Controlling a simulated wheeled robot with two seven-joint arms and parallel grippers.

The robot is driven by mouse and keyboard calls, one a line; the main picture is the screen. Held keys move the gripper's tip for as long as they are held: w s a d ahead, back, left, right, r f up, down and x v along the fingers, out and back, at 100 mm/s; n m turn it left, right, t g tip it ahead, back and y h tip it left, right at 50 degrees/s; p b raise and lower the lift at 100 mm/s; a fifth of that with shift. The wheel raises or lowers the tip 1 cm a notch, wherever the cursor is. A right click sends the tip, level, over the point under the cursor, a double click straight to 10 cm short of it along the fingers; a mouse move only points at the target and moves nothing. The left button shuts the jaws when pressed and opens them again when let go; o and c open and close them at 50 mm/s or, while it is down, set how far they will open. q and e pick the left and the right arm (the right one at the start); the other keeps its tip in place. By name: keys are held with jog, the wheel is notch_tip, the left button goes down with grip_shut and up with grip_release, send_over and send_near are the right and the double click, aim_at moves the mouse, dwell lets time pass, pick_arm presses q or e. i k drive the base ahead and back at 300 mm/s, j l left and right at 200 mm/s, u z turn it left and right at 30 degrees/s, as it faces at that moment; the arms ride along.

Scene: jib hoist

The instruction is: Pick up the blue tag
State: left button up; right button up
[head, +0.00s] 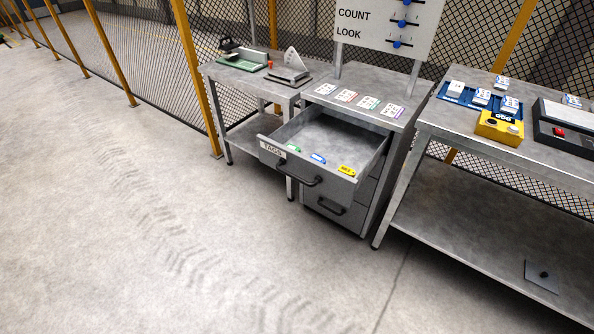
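The blue tag (318,158) lies inside the open top drawer (335,133), near its front wall. A green tag (292,148) lies to its left and a yellow tag (347,170) to its right, both near the front wall too. The drawer front carries a label reading TAGS (272,150) and a dark bar handle (298,176). Neither of my grippers shows in the head view.
Several printed cards (368,103) lie on the cabinet top, under a white board (388,27). A bench (457,118) at right holds a yellow box (499,128) and blue trays. A small table (240,73) stands at left. The floor (170,200) in front is clear.

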aim_at(319, 158)
jog(key=i+l+u, duration=0.1)
jog(key=i+l, duration=0.7)
